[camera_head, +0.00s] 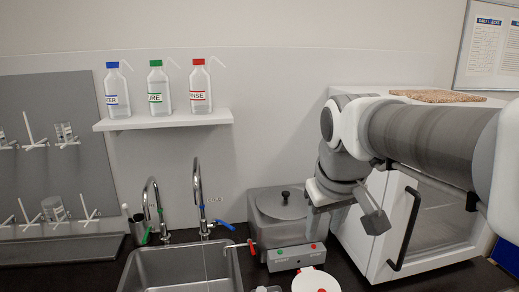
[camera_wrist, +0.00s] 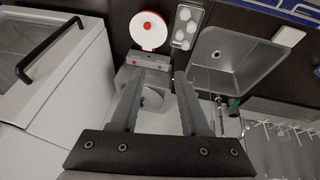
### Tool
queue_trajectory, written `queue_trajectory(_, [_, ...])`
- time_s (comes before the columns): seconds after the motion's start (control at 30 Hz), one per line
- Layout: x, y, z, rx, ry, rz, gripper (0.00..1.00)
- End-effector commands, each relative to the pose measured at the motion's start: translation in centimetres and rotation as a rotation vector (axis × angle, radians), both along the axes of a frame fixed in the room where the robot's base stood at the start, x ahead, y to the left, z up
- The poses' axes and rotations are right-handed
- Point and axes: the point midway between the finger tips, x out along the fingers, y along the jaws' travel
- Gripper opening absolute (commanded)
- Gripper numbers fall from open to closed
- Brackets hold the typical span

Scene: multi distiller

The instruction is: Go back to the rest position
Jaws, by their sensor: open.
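My gripper (camera_head: 346,222) hangs in front of the white cabinet, at the right of the grey distiller (camera_head: 270,232). In the wrist view its two fingers (camera_wrist: 160,78) are spread apart with nothing between them. The distiller has a round lid with a black knob (camera_head: 285,198) and a front panel with red and green buttons (camera_head: 297,258). In the wrist view the distiller (camera_wrist: 150,115) lies behind the fingers, which partly cover it. The gripper looks apart from it and above it.
The white cabinet (camera_head: 375,240) with a black handle stands at the right. A sink (camera_head: 180,272) with two taps is at the left. A white round item with a red rim (camera_wrist: 148,32) and a tray of several round pieces (camera_wrist: 187,25) lie in front. Three bottles stand on a shelf (camera_head: 165,121).

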Motion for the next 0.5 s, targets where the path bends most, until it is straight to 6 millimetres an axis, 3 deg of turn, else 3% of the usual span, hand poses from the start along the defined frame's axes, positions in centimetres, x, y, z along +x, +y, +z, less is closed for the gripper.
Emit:
queue_trajectory(0.03, [-1.9,-0.4,-0.3,0.007,-0.016,-0.028,0.46])
queue_trajectory(0.2, [-7.2,-1.7,-2.2,0.052,-0.058,-0.122,0.46])
queue_trajectory(0.33, [-10.3,-2.3,-4.0,0.089,-0.082,-0.178,0.46])
queue_trajectory(0.5, [-12.5,-2.7,-5.6,0.125,-0.100,-0.220,0.46])
